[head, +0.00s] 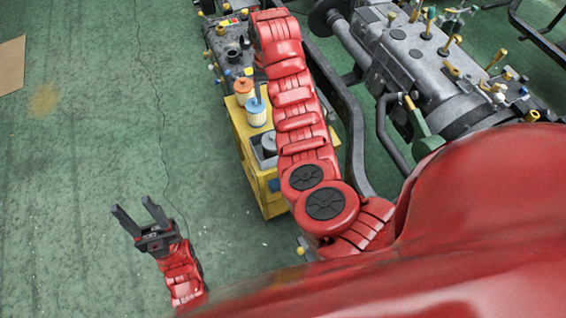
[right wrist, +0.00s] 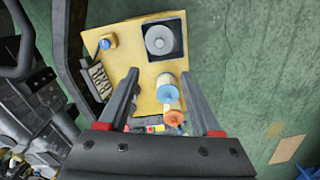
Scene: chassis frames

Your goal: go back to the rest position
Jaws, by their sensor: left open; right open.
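My left gripper (head: 132,207) shows at the lower left of the head view, open and empty above the green floor (head: 80,130). My right arm stretches up the middle of the head view, and its gripper cannot be made out clearly there. In the right wrist view my right gripper (right wrist: 160,76) is open, its two fingers apart over a yellow cart (right wrist: 115,50). A white and blue canister (right wrist: 167,88) and an orange canister (right wrist: 173,119) show between the fingers, beyond them. I see no object held in either gripper.
The yellow cart stands beside my right arm in the head view (head: 246,150). Grey machinery with yellow fittings (head: 415,60) fills the upper right, with a dark curved frame near the arm. A brown sheet (head: 11,65) lies far left. The floor at left is mostly clear.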

